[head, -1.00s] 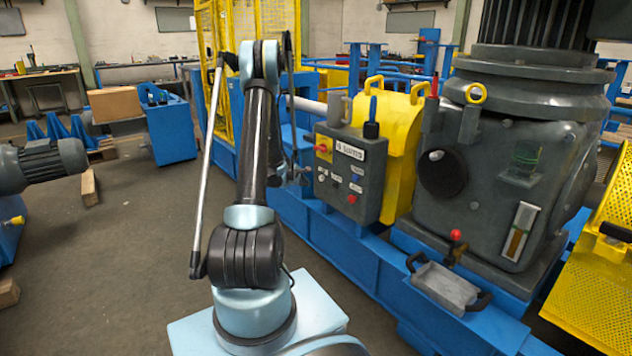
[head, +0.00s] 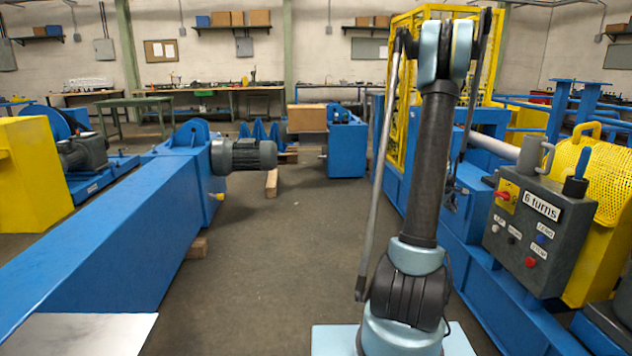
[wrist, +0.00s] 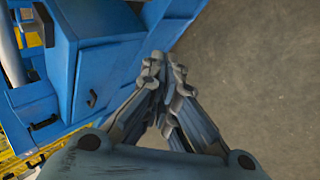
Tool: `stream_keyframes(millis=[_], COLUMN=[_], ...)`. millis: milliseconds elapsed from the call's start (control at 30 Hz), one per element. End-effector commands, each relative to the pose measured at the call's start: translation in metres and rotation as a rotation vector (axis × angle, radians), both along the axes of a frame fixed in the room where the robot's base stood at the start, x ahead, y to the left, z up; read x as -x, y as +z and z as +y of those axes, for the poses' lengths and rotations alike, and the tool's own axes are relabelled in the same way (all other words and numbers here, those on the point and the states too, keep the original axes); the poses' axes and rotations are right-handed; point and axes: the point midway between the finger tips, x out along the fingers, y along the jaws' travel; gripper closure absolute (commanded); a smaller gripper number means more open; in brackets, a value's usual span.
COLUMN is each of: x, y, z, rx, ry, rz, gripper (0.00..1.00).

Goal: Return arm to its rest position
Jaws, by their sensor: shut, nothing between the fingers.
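My arm stands folded upright in the right half of the head view. My gripper (head: 452,198) hangs on the far side of the arm, partly hidden by it, beside the blue machine frame (head: 478,240). In the wrist view my gripper (wrist: 164,72) has its fingertips together with nothing between them. It points down over the floor next to a blue cabinet (wrist: 105,65) and does not visibly touch it.
A grey control box (head: 535,235) labelled "6 turns" stands at right, with a yellow guard (head: 590,180) behind. A long blue beam (head: 110,255) and a grey motor (head: 245,156) are at left. The middle floor (head: 270,270) is clear.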

Motion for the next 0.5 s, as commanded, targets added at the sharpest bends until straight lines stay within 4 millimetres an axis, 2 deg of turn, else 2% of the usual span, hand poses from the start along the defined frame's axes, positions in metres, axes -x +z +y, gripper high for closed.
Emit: stream_keyframes(millis=[33, 200, 500], x=[0.006, 0.027, 0.075], y=[0.009, 0.034, 0.068], z=[0.013, 0.054, 0.122], rx=[-0.019, -0.087, -0.207], ry=[-0.005, -0.033, -0.085], rz=[-0.006, -0.024, -0.045], gripper=[1.00, 1.00, 1.00])
